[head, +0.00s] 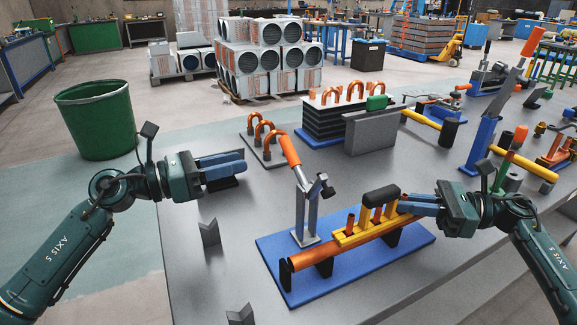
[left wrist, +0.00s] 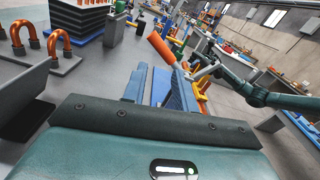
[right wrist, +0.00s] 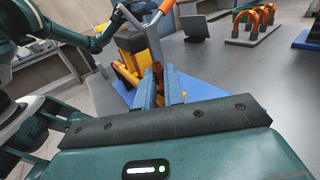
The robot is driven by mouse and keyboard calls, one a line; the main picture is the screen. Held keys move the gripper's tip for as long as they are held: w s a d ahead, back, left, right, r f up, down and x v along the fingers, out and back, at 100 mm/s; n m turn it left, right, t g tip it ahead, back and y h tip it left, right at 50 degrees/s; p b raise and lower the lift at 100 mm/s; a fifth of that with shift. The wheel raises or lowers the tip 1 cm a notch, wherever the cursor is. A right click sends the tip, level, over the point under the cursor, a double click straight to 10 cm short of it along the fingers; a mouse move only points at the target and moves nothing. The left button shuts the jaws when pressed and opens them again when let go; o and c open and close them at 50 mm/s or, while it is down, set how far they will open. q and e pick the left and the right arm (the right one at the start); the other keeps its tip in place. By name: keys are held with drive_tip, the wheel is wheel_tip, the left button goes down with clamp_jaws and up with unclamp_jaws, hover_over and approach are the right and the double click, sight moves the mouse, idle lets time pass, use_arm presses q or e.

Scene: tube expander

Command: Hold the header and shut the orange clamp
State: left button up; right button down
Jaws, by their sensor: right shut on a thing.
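The copper header (head: 312,257) lies across black supports on a blue board (head: 272,246), with short copper stubs pointing up. The clamp's orange handle (head: 290,151) stands raised and tilted above its grey stand (head: 305,218); the handle also shows in the left wrist view (left wrist: 161,48). My left gripper (head: 243,169) is open and empty, to the left of the handle and apart from it. My right gripper (head: 402,206) is shut at the header's right end; in the right wrist view its fingers close around a copper stub (right wrist: 157,70). The fingers partly hide the grip.
A yellow bar with a black-topped block (head: 381,196) lies along the header. Copper bends on a rack (head: 264,146) and a grey plate (head: 371,136) stand behind. Small grey V-blocks (head: 209,232) stand at left. The table between them and the board is clear.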

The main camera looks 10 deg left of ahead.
sight(295, 163)
use_arm(q)
drive_tip(key=shift+a+f, duration=0.3)
drive_tip(key=shift+a, duration=0.05)
drive_tip(key=shift+c, duration=0.8)
drive_tip(key=a+f+m, duration=0.2)
drive_tip(key=a, duration=0.1)
drive_tip(key=s+a+f+m, duration=0.1)
drive_tip(key=shift+a, duration=0.2)
clamp_jaws()
drive_tip(key=s+a+f+m, duration=0.3)
drive_tip(key=a+m, duration=0.2)
drive_tip(key=a, duration=0.2)
drive_tip(key=s+r+x, duration=0.1)
drive_tip(key=r+x, duration=0.1)
drive_tip(key=x, duration=0.8)
drive_tip(key=s+d+r+x, duration=0.1)
drive_tip(key=r+x, duration=0.1)
drive_tip(key=x, duration=0.9)
drive_tip(key=shift+d+r, duration=0.25)
drive_tip(key=shift+d, duration=0.05)
drive_tip(key=shift+s+r, duration=0.1)
